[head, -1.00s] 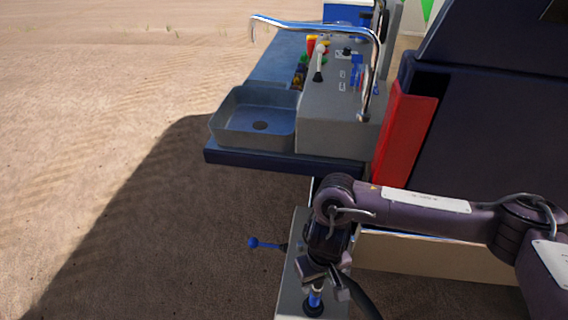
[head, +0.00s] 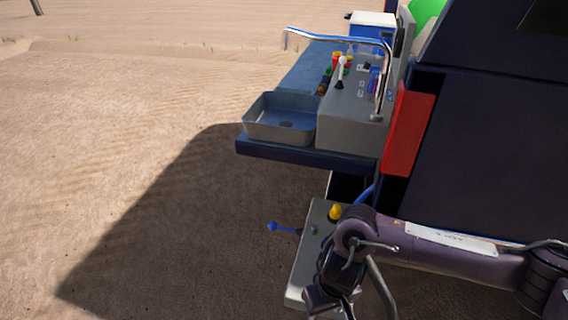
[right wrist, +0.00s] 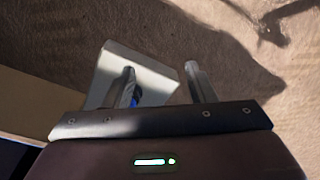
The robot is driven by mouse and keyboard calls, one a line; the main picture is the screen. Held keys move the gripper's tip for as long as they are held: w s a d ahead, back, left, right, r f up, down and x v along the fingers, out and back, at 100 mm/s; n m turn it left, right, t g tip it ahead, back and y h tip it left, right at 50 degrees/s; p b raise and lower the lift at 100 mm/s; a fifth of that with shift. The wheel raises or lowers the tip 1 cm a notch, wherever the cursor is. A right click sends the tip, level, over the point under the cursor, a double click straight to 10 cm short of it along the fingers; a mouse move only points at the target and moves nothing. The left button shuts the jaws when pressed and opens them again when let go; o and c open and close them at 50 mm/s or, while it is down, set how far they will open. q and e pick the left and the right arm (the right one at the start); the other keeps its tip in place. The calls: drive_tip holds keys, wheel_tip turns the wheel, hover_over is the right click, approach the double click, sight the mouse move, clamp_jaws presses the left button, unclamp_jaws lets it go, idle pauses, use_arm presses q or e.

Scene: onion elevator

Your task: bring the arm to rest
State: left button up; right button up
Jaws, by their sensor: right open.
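My right gripper (head: 332,303) is low in the head view, over the near end of a grey control box (head: 312,240). In the right wrist view my right gripper (right wrist: 162,78) has its two fingers wide apart with nothing held between them. The pale box top (right wrist: 150,66) lies beyond the left finger there, with a small blue part (right wrist: 135,97) beside that finger. I cannot tell whether they touch. My left gripper is not in view.
A blue-knobbed lever (head: 273,226) sticks out from the box's left side, and a yellow knob (head: 335,212) stands on its far end. Open sand lies left.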

drive_tip(key=s+a+r+n+t+y, duration=0.25)
drive_tip(key=a+n+y, duration=0.2)
drive_tip(key=a, duration=0.95)
drive_tip(key=w+a+r+t+y, duration=0.25)
drive_tip(key=a+r, duration=0.25)
drive_tip(key=r, duration=0.3)
drive_tip(key=w+d+m+t+h, duration=0.2)
drive_tip(key=d+m+h, duration=0.25)
drive_tip(key=d, duration=0.95)
drive_tip(key=s+d+f+m+g+h, duration=0.1)
drive_tip(key=s+d+f+g+h, duration=0.15)
drive_tip(key=s+d, duration=0.4)
drive_tip(key=s+d+f+m+g+h, duration=0.1)
drive_tip(key=s+d+f+g, duration=0.2)
drive_tip(key=d, duration=0.6)
wheel_tip(320, 180, down, 28)
drive_tip(key=s+f, duration=0.1)
drive_tip(key=s+d+f, duration=0.3)
drive_tip(key=s+f, duration=1.5)
drive_tip(key=s, duration=0.2)
drive_tip(key=shift+s+d+f+n+g, duration=0.15)
drive_tip(key=shift+d+f+n+g, duration=0.05)
drive_tip(key=shift+f+n+g, duration=0.25)
